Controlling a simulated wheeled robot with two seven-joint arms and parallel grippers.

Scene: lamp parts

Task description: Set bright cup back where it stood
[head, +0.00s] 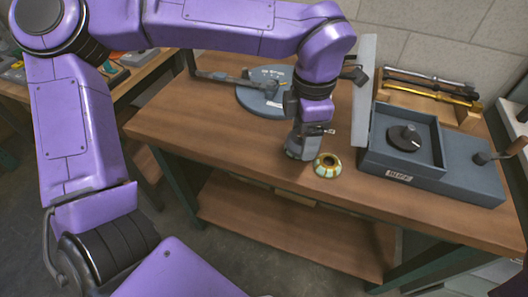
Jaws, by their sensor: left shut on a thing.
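The bright cup (327,165) is a small round brass-yellow and pale green piece with a dark centre. It is at the front edge of the wooden bench, left of the grey tray. My left gripper (317,158) reaches down from above and is shut on the bright cup at its left side. The fingers are mostly hidden by the gripper body. I cannot tell whether the cup touches the bench top. My right gripper is not in view.
The grey tray (374,157) holds a black knob (404,138). A round grey disc base (262,104) lies behind my gripper. A wooden rack (423,101) with dark and brass rods is at the back right. The wooden bench (190,122) is clear at left.

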